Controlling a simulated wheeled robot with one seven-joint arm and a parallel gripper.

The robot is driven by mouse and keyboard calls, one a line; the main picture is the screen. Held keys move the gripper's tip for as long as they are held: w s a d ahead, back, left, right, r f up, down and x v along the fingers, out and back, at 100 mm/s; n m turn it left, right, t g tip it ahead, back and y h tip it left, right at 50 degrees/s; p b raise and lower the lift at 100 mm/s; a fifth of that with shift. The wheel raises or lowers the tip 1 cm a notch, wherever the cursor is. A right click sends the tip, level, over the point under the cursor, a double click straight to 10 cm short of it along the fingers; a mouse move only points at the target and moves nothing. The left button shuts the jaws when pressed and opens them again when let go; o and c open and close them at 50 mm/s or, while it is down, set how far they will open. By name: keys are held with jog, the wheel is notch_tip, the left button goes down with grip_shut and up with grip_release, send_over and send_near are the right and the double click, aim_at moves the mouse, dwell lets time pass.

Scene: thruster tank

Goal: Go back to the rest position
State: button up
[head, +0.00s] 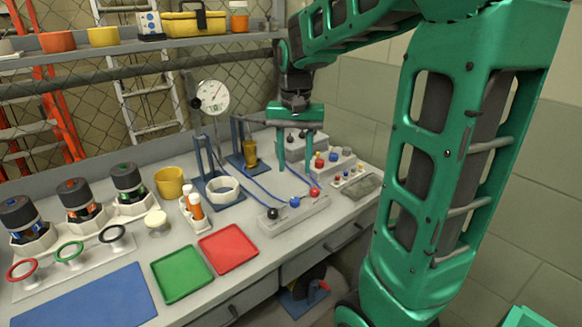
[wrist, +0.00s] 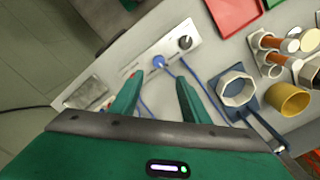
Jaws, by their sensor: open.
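My gripper (head: 295,157) is open and empty, pointing down above the back right part of the grey workbench (head: 135,240). In the wrist view its two green fingers (wrist: 158,95) are spread apart. Beyond them is a grey panel (head: 293,214) with a blue plug, a red plug and a black knob; the panel also shows in the wrist view (wrist: 165,60). Blue cables run from the panel. The fingers hide part of the bench behind them.
A white ring on a blue stand (head: 222,190), a yellow cup (head: 170,183) and a dial gauge (head: 212,97) stand left of my gripper. Red (head: 228,248) and green (head: 181,274) trays lie at the front. A shelf (head: 130,52) runs along the back.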

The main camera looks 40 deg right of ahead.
dwell(0.4)
jog(key=s+f+n, duration=0.1)
jog(key=s+f, duration=0.2)
jog(key=s, duration=0.8)
jog(key=s+f+n, duration=0.1)
jog(key=s+f, duration=0.2)
jog(key=s, duration=0.8)
jog(key=shift+a, duration=0.2)
jog(key=shift+w+f, duration=0.3)
jog(key=shift+w, duration=0.35)
